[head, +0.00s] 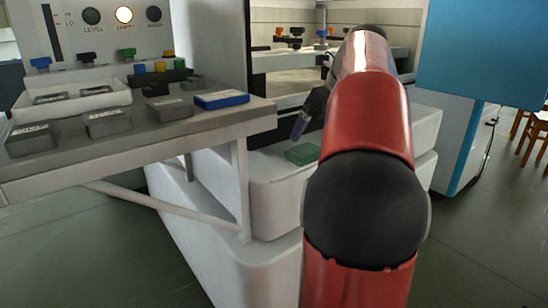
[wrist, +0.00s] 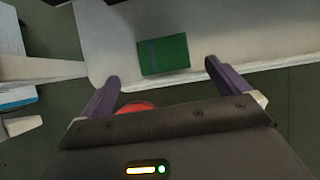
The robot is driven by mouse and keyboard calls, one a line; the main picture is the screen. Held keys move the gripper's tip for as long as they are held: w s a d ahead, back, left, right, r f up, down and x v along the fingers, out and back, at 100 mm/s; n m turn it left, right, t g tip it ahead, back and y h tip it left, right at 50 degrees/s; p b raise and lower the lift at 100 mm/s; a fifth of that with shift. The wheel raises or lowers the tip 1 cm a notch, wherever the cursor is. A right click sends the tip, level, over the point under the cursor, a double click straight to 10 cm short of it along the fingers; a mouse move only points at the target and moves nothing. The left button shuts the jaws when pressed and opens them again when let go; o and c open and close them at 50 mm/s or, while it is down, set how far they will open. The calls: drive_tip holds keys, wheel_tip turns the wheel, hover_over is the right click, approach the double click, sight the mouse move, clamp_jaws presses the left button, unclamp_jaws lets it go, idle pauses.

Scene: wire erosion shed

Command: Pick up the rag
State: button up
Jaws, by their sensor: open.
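The rag (head: 302,153) is a flat green rectangle on the white ledge of the machine in the head view. In the wrist view the rag (wrist: 163,55) lies on the same ledge, with a darker stripe near its left side. My gripper (wrist: 158,72) is open, its two purple fingers apart, with the rag showing beyond and between them. Nothing is held. In the head view one purple finger of my gripper (head: 299,126) shows above the rag, and my red arm hides the rest.
The white ledge (head: 268,166) is otherwise bare around the rag. A grey bench (head: 120,150) at the left carries grey boxes, a blue box (head: 221,99) and a white tray (head: 70,104). A blue panel (head: 480,52) stands at the right. Fixtures sit inside the machine opening behind.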

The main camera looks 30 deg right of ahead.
drive_tip(key=x, duration=0.2)
drive_tip(key=shift+w+d+f+b, duration=0.15)
drive_tip(key=shift+f+b, duration=0.1)
drive_tip(key=shift+b, duration=0.15)
drive_tip(key=x, duration=0.1)
drive_tip(key=b+x, duration=0.1)
drive_tip(key=x, duration=0.3)
drive_tip(key=shift+f+b, duration=0.25)
drive_tip(key=shift+b, duration=0.15)
drive_tip(key=shift+r, duration=0.1)
drive_tip(key=c, duration=1)
